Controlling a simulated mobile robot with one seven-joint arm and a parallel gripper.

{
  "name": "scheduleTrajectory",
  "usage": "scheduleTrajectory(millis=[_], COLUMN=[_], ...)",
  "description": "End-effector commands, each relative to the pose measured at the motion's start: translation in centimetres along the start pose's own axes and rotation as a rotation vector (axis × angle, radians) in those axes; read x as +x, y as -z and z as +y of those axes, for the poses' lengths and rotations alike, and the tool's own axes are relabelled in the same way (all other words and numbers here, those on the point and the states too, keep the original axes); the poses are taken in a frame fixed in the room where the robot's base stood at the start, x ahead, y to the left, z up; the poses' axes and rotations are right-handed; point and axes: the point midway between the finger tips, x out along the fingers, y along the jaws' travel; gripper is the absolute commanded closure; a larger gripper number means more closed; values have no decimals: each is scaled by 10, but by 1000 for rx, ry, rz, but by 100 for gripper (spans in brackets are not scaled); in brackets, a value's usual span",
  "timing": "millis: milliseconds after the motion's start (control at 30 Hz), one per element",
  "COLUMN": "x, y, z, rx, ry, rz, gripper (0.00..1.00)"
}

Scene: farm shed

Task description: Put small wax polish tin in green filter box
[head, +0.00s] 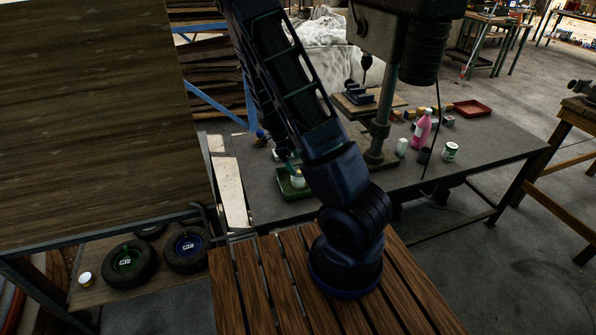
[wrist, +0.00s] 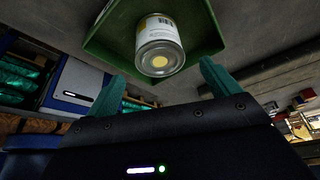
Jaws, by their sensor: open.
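The green filter box (head: 293,188) is a shallow green tray near the left end of the dark workbench; it also shows in the wrist view (wrist: 101,43). A small pale tin (head: 298,180), seemingly the wax polish tin, is inside the box's outline. In the wrist view the tin (wrist: 158,30) has a white and yellow label and a silver end with a yellow dot. My gripper (wrist: 162,70) is open, its teal fingers apart on either side of the tin's near end, with gaps showing. My arm partly covers the box in the head view.
A drill press (head: 383,110) stands on the workbench (head: 460,178) right of my arm. Beyond it are a pink bottle (head: 421,130), a white can (head: 402,147), a green-labelled can (head: 450,151) and a red tray (head: 472,108). The bench's front right is clear.

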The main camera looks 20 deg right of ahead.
Motion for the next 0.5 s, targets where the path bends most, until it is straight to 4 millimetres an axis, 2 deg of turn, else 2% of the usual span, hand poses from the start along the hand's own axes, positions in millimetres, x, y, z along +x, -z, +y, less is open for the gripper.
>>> scheduleTrajectory(millis=[100,367,500], x=[-17,-36,-54], y=[0,2,9], z=[0,1,5], rx=[-1,-14,-92], ry=[2,-2,-8], rz=[-1,-9,-53], gripper=[12,12,12])
